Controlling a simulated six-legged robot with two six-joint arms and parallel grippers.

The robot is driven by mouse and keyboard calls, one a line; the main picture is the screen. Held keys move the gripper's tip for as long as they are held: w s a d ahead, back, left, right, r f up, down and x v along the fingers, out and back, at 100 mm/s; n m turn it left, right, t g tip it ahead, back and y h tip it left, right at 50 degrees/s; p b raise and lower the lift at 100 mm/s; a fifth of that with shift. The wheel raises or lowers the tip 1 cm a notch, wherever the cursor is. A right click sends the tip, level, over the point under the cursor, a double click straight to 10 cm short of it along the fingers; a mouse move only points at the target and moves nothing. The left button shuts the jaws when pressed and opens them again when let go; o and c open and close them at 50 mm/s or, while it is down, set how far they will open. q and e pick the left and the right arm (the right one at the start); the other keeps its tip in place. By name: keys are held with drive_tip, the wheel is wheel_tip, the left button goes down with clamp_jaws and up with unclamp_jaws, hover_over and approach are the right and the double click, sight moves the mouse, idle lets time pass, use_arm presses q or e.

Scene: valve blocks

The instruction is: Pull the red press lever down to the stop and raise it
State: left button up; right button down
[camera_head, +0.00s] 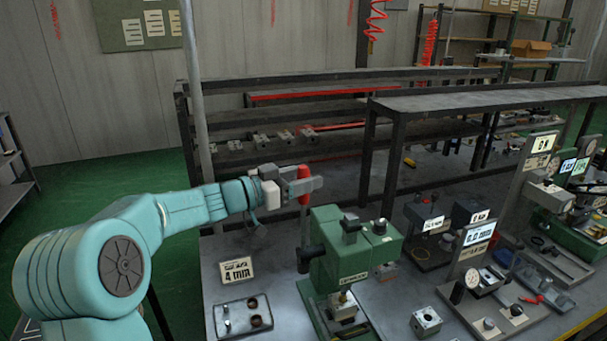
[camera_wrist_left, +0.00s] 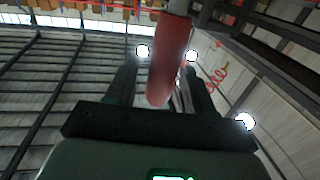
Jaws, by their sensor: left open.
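The green press (camera_head: 352,250) stands on the workbench in the head view. Its red lever handle (camera_head: 304,172) points up, near vertical, to the upper left of the press body. My left gripper (camera_head: 313,185) reaches in from the left at the height of the handle and is open. In the left wrist view the red handle (camera_wrist_left: 168,62) runs down between the two dark fingers, with gaps visible on both sides. The lower part of the lever is partly hidden in the head view. My right gripper is not in view.
A "4 mm" sign (camera_head: 237,271) and a tray with small parts (camera_head: 243,317) lie left of the press. A small metal block (camera_head: 426,321) and several gauge stands (camera_head: 470,265) are to the right. A dark shelf rack (camera_head: 260,150) stands behind.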

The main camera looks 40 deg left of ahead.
use_arm(q)
drive_tip(key=shift+w+a, duration=0.1)
drive_tip(key=shift+w, duration=0.05)
drive_tip(key=shift+d+r, duration=0.1)
drive_tip(key=shift+d, duration=0.1)
drive_tip(key=shift+c, duration=0.9)
drive_tip(key=shift+a, duration=0.1)
clamp_jaws()
drive_tip(key=s+d+f+m+t+h+b, duration=0.1)
drive_tip(key=s+d+f+m+b, duration=0.25)
drive_tip(key=d+b, duration=0.4)
drive_tip(key=s+d+f+m+b, duration=0.3)
drive_tip(key=d+m+b, duration=0.2)
drive_tip(key=b, duration=0.5)
drive_tip(key=s+d+f+m+h+b, duration=0.1)
drive_tip(key=d+f+m+b, duration=0.2)
drive_tip(key=b, duration=0.5)
drive_tip(key=s+d+f+m+h+b, duration=0.1)
drive_tip(key=s+d+f+m+b, duration=0.1)
drive_tip(key=f+m+b, duration=0.4)
drive_tip(key=shift+s+d+f+h+b, duration=0.15)
drive_tip(key=shift+d+f+h+b, duration=0.15)
drive_tip(key=shift+d+f+b, duration=0.75)
drive_tip(key=shift+a+f+b, duration=0.2)
drive_tip(key=shift+a+b, duration=0.05)
drive_tip(key=shift+b, duration=0.1)
